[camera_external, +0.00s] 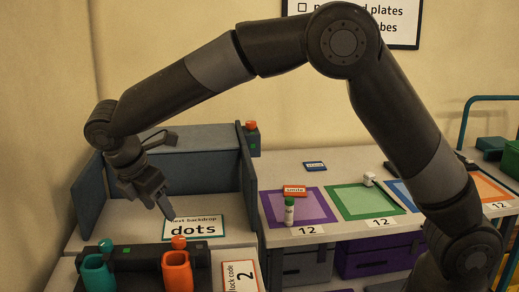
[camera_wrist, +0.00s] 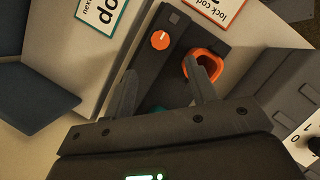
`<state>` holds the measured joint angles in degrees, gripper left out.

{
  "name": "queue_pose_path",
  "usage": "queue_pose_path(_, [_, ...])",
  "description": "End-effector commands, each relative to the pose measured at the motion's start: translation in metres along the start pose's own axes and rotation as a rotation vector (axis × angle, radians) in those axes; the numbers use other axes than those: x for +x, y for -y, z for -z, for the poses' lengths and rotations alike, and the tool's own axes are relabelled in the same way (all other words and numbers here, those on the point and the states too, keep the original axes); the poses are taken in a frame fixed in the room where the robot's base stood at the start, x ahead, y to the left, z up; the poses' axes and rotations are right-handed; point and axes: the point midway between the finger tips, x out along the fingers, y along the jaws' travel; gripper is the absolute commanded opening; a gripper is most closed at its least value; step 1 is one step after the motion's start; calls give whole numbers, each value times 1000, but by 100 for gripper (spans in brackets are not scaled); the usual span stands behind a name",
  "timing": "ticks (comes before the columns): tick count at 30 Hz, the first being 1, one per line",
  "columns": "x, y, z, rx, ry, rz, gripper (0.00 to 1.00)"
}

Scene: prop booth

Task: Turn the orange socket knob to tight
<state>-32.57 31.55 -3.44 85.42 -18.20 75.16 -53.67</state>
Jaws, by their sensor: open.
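The orange socket knob (camera_external: 179,243) is a small round dial on top of a dark block, behind the orange socket (camera_external: 177,272). In the wrist view the knob (camera_wrist: 160,40) carries a short white line mark, and the orange socket (camera_wrist: 188,66) is an open-topped cup beside the block. My gripper (camera_external: 164,207) hangs above and behind the block, pointing down, apart from the knob. In the wrist view its two fingers (camera_wrist: 167,90) are spread with nothing between them, and the knob lies beyond their tips.
A teal socket (camera_external: 96,274) with a teal knob (camera_external: 105,245) stands to the left. A "dots" sign (camera_external: 194,229) and a "lock code 2" card (camera_external: 241,276) lie close by. Grey-blue panels (camera_external: 225,170) wall the area behind. A white bottle (camera_external: 289,211) stands on the purple mat (camera_external: 313,206).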

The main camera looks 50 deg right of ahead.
Motion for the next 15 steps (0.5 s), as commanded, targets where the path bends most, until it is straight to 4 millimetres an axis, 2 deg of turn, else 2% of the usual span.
queue_pose_path(5, [15,0,2,-8,5,3,52])
queue_pose_path(15, [78,0,1,-6,5,4,52])
